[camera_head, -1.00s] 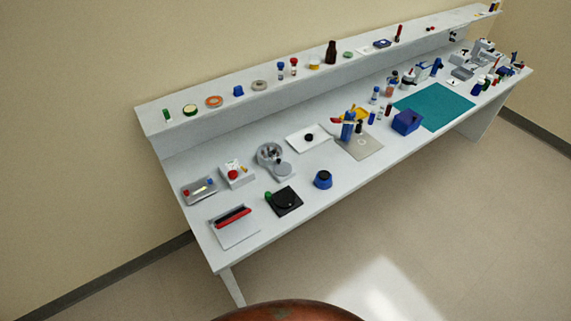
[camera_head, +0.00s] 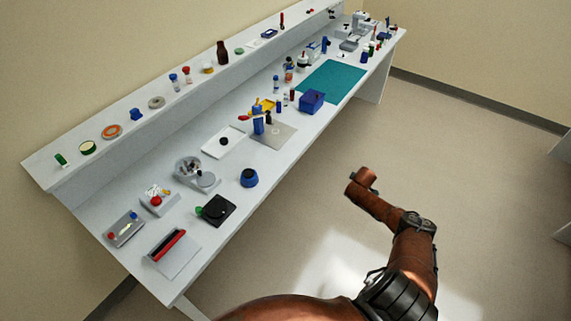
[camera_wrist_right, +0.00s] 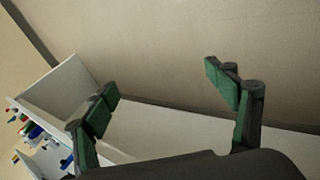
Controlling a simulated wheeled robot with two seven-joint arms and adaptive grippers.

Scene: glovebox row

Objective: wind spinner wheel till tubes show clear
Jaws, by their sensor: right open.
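A grey round device with an open bowl (camera_head: 187,167) and a smaller round part stands on the near part of the bench. In front of it is a black square device with a round top and a green knob (camera_head: 215,210). I cannot tell for certain which of these is the spinner wheel, and no tubes inside either can be made out. My right gripper (camera_wrist_right: 165,100) is open and empty in the right wrist view, its green-padded fingers wide apart, away from both devices. My left gripper is not in view.
The long white bench (camera_head: 235,190) has a raised back shelf (camera_head: 110,130) with small jars and bottles. A blue round pot (camera_head: 249,178), a white tray (camera_head: 223,142), a blue box (camera_head: 311,101) and a teal mat (camera_head: 332,82) lie along it. Open floor is in front.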

